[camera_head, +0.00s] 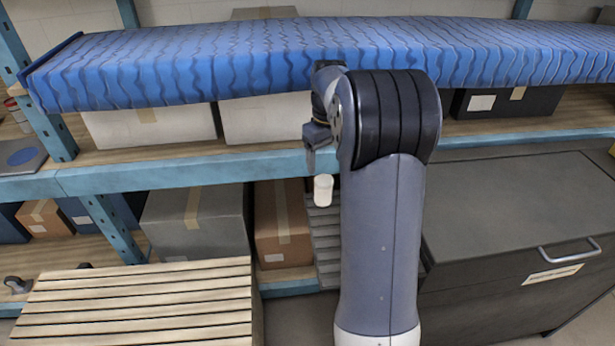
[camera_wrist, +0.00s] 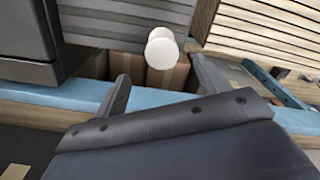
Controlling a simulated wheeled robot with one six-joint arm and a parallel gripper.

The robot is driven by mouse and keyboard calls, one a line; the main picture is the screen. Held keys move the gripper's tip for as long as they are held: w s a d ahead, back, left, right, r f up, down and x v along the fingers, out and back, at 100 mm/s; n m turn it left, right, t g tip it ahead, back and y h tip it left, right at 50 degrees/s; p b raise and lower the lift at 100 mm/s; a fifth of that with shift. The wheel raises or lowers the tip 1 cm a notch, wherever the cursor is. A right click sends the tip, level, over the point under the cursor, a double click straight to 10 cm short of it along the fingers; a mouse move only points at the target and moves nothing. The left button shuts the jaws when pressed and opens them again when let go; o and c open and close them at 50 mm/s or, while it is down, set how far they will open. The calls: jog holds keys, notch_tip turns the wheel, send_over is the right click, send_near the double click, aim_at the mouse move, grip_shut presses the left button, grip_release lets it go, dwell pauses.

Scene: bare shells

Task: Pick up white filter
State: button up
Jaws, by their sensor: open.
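The white filter (camera_head: 323,190) is a small pale cylinder at the edge of a grey slatted surface (camera_head: 325,243), just left of my arm. In the wrist view the filter (camera_wrist: 162,48) shows at the top centre, beyond my fingertips and roughly between their lines. My gripper (camera_wrist: 157,68) is open, with one finger on each side and nothing between them. In the head view my gripper (camera_head: 316,158) points down just above the filter. I cannot tell how wide the remaining gap is.
A shelf with blue beams (camera_head: 200,175) runs behind, holding boxes. A long blue wavy-patterned thing (camera_head: 230,60) lies along its top. A wooden slatted top (camera_head: 135,305) stands front left. A dark grey cabinet (camera_head: 510,215) with a handle is at right.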

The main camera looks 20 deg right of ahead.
aim_at(324, 188)
notch_tip(324, 188, down, 11)
jog(key=shift+a+r+p, duration=0.1)
jog(key=shift+r+p, duration=0.05)
jog(key=shift+p, duration=0.6)
jog(key=shift+c, duration=0.4)
jog(key=c, duration=1)
